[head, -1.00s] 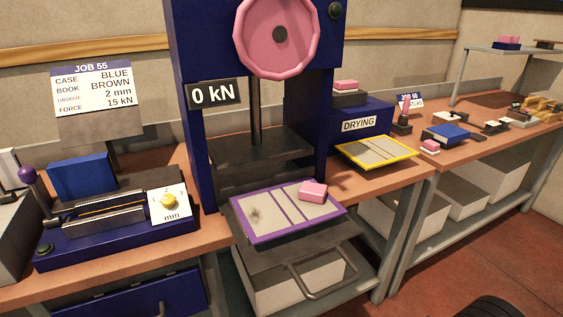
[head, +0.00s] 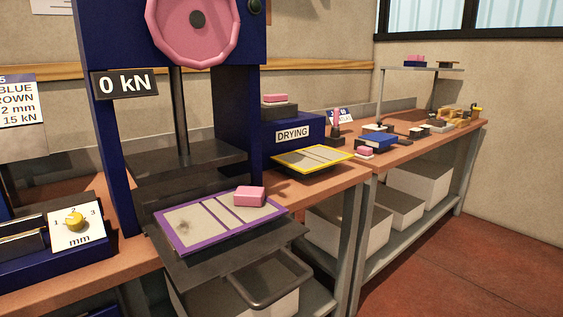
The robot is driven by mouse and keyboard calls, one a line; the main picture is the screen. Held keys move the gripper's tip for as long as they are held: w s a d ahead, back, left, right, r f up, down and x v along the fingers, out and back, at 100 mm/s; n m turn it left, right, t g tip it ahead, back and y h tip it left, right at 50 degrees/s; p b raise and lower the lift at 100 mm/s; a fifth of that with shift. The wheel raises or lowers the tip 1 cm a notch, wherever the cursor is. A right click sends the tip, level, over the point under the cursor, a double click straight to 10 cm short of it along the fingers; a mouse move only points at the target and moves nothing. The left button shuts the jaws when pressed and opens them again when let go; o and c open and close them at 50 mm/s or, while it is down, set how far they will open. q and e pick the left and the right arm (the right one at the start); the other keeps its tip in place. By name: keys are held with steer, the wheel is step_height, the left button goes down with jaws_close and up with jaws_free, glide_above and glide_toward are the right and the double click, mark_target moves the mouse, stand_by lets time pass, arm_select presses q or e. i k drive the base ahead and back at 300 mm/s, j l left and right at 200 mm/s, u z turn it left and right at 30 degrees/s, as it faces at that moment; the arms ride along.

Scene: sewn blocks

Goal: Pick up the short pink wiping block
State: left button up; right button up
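Several pink blocks are in the head view, and I cannot tell for certain which is the short wiping block. The nearest pink block (head: 249,197) lies on the right part of a purple-edged board (head: 186,239) on the press bed. Another pink block (head: 274,98) lies on top of the DRYING box (head: 309,128). A further pink piece (head: 415,57) is on the raised shelf. Neither of my grippers is in view.
The dark blue press (head: 232,110) with its pink handwheel (head: 192,28) stands at left. A yellow-edged board (head: 312,158) lies before the DRYING box. Red floor (head: 440,270) is clear at lower right.

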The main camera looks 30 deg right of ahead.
mark_target(364, 152)
steer(key=z, duration=1.6)
